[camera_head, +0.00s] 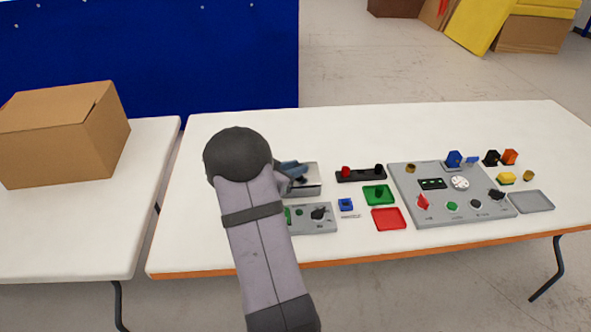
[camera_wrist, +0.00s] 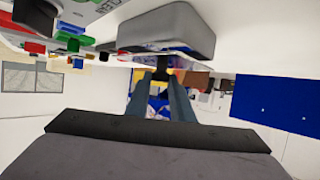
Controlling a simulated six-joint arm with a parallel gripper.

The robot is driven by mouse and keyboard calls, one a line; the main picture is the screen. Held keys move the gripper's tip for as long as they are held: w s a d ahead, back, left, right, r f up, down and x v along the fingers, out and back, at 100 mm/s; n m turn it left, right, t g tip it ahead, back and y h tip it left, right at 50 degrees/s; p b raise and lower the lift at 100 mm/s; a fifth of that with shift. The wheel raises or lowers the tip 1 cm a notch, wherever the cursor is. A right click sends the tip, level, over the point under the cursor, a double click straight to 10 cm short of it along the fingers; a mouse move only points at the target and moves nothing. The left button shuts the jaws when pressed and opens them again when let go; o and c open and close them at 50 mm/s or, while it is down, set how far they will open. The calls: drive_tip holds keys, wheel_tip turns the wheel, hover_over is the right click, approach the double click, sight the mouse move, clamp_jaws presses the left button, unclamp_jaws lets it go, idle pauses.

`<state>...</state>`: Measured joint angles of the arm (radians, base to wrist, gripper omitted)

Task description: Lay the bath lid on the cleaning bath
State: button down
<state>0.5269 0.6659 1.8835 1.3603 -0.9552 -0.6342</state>
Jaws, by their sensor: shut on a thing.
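The cleaning bath (camera_head: 308,188) is a small silvery box on the white table, right of my arm. It shows large at the top of the upside-down wrist view (camera_wrist: 182,22). My gripper (camera_wrist: 167,78) is shut on a black knob (camera_wrist: 172,73), which appears to belong to the bath lid (camera_wrist: 172,51), a thin plate right at the bath's top. I cannot tell whether the lid touches the bath rim. In the head view my blue-grey fingers (camera_head: 296,168) are over the bath, and my arm hides its left side.
A grey panel (camera_head: 318,217) stands in front of the bath. To the right are a black rack (camera_head: 361,175), a green tray (camera_head: 371,190), a red tray (camera_head: 388,220) and a large control panel (camera_head: 443,207). A cardboard box (camera_head: 55,140) sits on the left table.

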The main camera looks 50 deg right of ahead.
drive_tip(key=shift+f, duration=0.2)
drive_tip(key=shift+f, duration=0.25)
drive_tip(key=c, duration=1.6)
unclamp_jaws()
drive_tip(key=shift+o, duration=0.2)
drive_tip(key=shift+r, duration=0.1)
drive_tip(key=shift+r, duration=0.3)
drive_tip(key=v, duration=1.2)
drive_tip(key=shift+f, duration=0.1)
drive_tip(key=shift+a, duration=0.1)
